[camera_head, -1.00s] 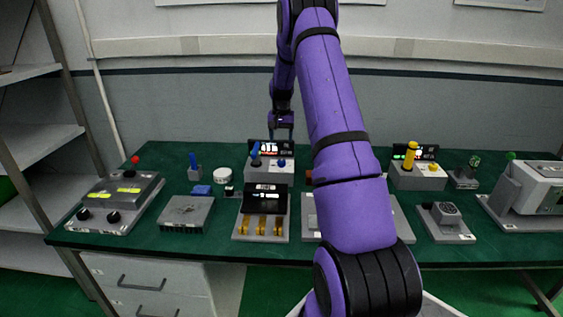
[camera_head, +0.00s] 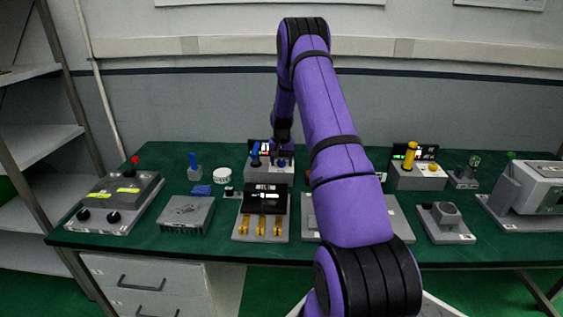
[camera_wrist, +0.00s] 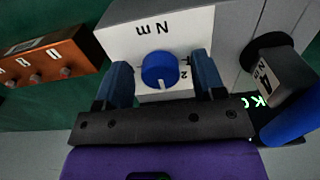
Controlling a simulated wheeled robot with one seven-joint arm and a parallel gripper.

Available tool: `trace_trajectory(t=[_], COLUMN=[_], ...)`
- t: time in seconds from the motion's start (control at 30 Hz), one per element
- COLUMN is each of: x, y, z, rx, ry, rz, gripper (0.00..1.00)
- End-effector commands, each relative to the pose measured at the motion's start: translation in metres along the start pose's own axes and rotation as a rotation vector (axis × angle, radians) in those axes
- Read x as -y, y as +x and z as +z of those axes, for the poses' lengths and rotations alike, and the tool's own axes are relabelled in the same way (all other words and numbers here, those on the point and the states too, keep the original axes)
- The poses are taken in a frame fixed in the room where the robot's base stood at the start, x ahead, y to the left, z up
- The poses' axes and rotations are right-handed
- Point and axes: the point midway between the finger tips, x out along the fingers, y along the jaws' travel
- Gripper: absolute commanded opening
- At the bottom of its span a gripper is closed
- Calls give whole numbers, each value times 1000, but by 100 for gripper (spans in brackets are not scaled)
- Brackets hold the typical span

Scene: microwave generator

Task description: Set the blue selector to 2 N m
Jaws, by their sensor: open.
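The blue selector (camera_wrist: 160,70) is a round knob on a white plate marked "N m", which appears upside down in the wrist view. Its white pointer line faces the bottom of that picture, and a "2" (camera_wrist: 184,76) is printed just right of the knob. My gripper (camera_wrist: 163,80) is open, with one dark finger on each side of the knob and a visible gap to it. In the head view my gripper (camera_head: 283,149) is low over the right part of the grey unit (camera_head: 262,177); the selector is mostly hidden there.
A blue lever (camera_wrist: 290,118) on a dark base stands close to the right finger; it also shows in the head view (camera_head: 256,151). A brown box with knobs (camera_wrist: 42,66) lies to the left in the wrist view. A device with yellow levers (camera_head: 262,222) stands in front.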

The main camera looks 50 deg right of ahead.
Motion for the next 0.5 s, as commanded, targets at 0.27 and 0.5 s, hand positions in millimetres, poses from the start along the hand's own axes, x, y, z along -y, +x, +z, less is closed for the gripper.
trace_trajectory(t=[0.27, 0.5], x=[0, 0], y=[0, 0], z=[0, 0], rx=[-1, -1], ry=[0, -1], rz=[0, 0], gripper=[45, 14])
